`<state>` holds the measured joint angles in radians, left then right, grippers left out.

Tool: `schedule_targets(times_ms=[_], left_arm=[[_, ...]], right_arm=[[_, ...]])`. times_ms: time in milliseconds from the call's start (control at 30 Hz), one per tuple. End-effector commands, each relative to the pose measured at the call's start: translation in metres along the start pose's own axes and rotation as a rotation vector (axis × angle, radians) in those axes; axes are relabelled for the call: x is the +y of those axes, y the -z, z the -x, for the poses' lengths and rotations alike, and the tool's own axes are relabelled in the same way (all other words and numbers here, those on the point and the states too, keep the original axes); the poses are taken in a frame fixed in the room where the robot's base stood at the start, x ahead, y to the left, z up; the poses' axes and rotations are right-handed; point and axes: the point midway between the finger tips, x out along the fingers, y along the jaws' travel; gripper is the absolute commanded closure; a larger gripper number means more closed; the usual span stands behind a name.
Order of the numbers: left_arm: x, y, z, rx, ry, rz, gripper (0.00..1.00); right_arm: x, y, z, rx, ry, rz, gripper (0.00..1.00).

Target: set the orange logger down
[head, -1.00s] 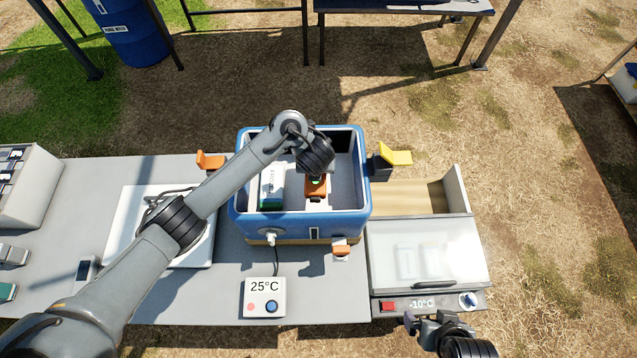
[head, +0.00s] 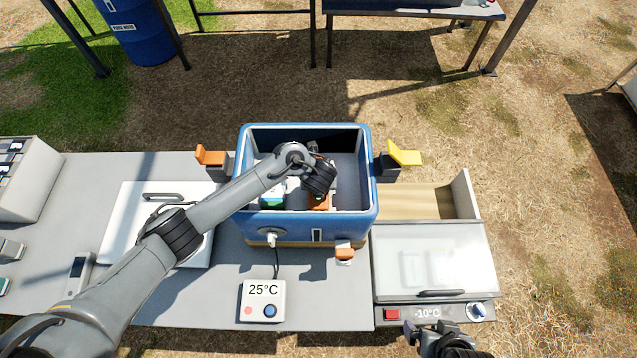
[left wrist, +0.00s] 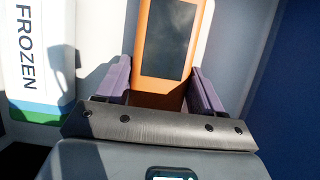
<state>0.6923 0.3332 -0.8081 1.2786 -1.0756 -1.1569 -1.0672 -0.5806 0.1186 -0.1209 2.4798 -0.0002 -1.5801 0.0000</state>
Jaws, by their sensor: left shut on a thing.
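The orange logger (head: 320,203) is inside the blue cooler box (head: 300,222), mostly hidden by my left arm in the head view. In the left wrist view the logger (left wrist: 146,75) shows its orange case and dark screen between the two fingers. My left gripper (left wrist: 160,90) is shut on it. I cannot tell whether the logger touches the box floor. A white pack marked FROZEN (left wrist: 28,60) with a green and blue end stands to its left. My right gripper (head: 440,332) is open and empty at the bottom edge, in front of the freezer.
The box is open, with an orange latch (head: 210,157) left and a yellow one (head: 404,154) right. A 25°C controller (head: 262,300) is cabled to its front. A clear-lidded freezer (head: 435,260) stands right. A white lid (head: 125,225) lies left.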

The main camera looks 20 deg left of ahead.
Motion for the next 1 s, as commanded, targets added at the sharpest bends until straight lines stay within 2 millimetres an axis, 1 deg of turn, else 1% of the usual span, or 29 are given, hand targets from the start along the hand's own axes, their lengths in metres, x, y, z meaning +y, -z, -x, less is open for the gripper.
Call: schedule_targets(times_ms=[167,300,333,400,500,833,933,1000], left_arm=[[0.0,-0.001,0.001,-0.001,0.0,0.0,0.7],[0.0,0.001,-0.003,0.0,0.0,0.0,0.7],[0.0,0.001,-0.003,0.0,0.0,0.0,0.31],[0.0,0.0,-0.002,0.0,0.0,0.0,0.2],[0.0,0.001,-0.002,0.0,0.0,0.0,0.07],[0.0,0.0,0.001,0.0,0.0,0.0,0.07],[0.0,-0.001,0.007,0.0,0.0,-0.001,0.07],[-0.001,-0.001,0.016,0.001,0.001,-0.001,0.07]], right_arm=[[0.002,0.0,0.0,-0.001,-0.006,0.006,0.0],[0.002,-0.001,-0.002,-0.001,-0.006,0.007,0.0],[0.002,-0.001,-0.002,-0.001,-0.006,0.006,0.0],[0.002,-0.001,-0.002,-0.001,-0.006,0.006,0.0],[0.002,-0.001,-0.002,0.0,-0.005,0.005,0.0],[0.0,0.001,0.001,0.001,0.0,-0.002,0.0],[0.0,0.002,0.005,0.001,0.001,-0.004,0.0],[0.0,0.003,0.009,0.001,0.002,-0.004,0.0]])
